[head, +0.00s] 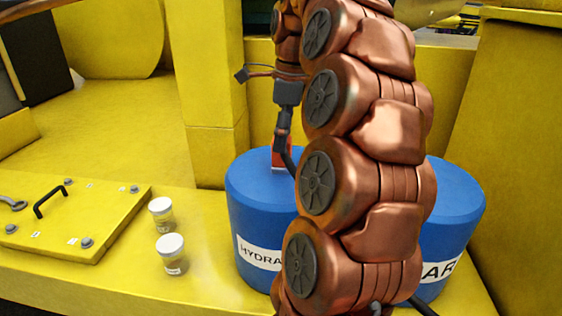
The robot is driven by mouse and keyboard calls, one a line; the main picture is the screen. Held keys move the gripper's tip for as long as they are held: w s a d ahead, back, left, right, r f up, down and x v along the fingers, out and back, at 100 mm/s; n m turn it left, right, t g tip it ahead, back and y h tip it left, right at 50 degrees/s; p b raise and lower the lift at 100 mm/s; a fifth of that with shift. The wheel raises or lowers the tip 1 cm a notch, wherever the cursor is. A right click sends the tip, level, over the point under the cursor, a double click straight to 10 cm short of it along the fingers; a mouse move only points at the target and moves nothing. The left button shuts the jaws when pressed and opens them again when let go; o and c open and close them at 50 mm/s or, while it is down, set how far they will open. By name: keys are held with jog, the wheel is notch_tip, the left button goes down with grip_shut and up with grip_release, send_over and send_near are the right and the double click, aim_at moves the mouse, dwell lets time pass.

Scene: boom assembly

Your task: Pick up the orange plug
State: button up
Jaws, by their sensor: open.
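A small orange-red piece (277,158), which looks like the orange plug, stands on top of the left blue drum (250,205). Only part of it shows, beside my copper-coloured arm. My gripper (284,146) points down right at the orange piece, with its dark fingers over or beside it. The gripper is open. My arm hides part of the fingers, and I cannot tell whether they touch the piece or lie around it.
A second blue drum (460,205) stands to the right, partly behind my arm. Two small jars with white lids (161,208) (171,246) stand left of the drums on the yellow deck. A yellow hatch plate (85,225) with a black handle lies further left. A yellow post (213,120) rises behind.

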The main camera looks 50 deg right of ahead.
aim_at(281, 156)
jog(key=shift+w+d+f+b, duration=0.1)
jog(key=shift+w+f+b, duration=0.1)
jog(key=shift+f+b, duration=0.7)
jog(key=shift+w+d+f+b, duration=0.15)
jog(key=shift+f+b, duration=0.4)
jog(key=shift+f, duration=0.55)
jog(key=shift+w+a+f, duration=0.1)
jog(key=shift+a+f, duration=0.05)
jog(key=shift+f, duration=0.7)
jog(key=shift+c, duration=0.4)
grip_shut()
